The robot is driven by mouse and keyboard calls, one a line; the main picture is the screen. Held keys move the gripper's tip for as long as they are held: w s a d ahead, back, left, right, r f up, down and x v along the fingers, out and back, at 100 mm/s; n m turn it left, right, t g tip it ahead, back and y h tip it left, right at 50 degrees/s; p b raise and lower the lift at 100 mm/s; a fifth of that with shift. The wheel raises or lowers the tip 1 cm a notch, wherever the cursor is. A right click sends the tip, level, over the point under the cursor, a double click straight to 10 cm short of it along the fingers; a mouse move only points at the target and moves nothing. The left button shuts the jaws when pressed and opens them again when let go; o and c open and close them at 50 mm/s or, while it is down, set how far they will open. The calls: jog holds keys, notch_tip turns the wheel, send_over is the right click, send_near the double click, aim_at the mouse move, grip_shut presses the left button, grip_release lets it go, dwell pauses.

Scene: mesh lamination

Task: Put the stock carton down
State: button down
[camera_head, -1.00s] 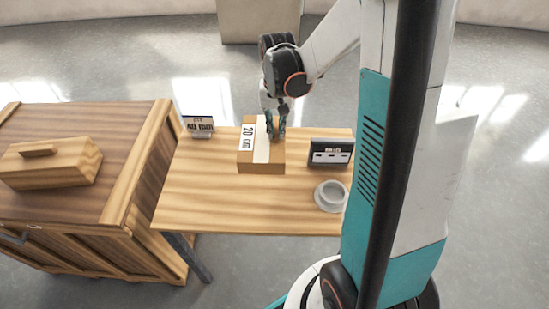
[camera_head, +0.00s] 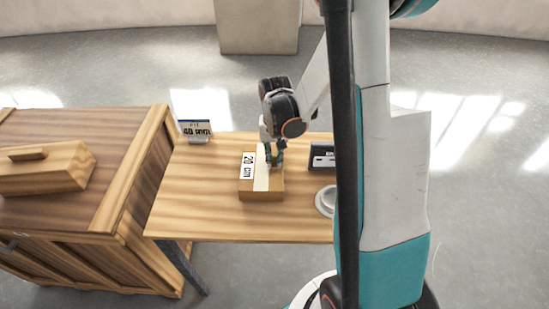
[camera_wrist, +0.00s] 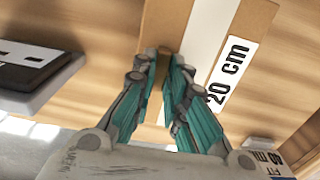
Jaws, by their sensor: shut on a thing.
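The stock carton (camera_head: 262,189) is a brown box with a pale stripe along its top and a white "20 cm" label. It is over the middle of the wooden table in the head view; I cannot tell whether its underside touches the tabletop. My gripper (camera_head: 274,158) comes down on the carton from above, toward its far right part. In the wrist view my gripper (camera_wrist: 170,85) has its teal fingers closed around a narrow brown part of the carton (camera_wrist: 258,20). The carton's underside is hidden.
The table (camera_head: 190,215) has a small sign card (camera_head: 196,130) at its back left, a dark panel (camera_head: 322,156) to the right, and a grey round dish (camera_head: 326,201) partly behind my arm. A wooden cabinet (camera_head: 75,190) with a lidded box (camera_head: 40,173) stands left. The table's left front is clear.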

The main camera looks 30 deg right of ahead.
jog(key=shift+f, duration=0.1)
jog(key=c, duration=1.6)
grip_release()
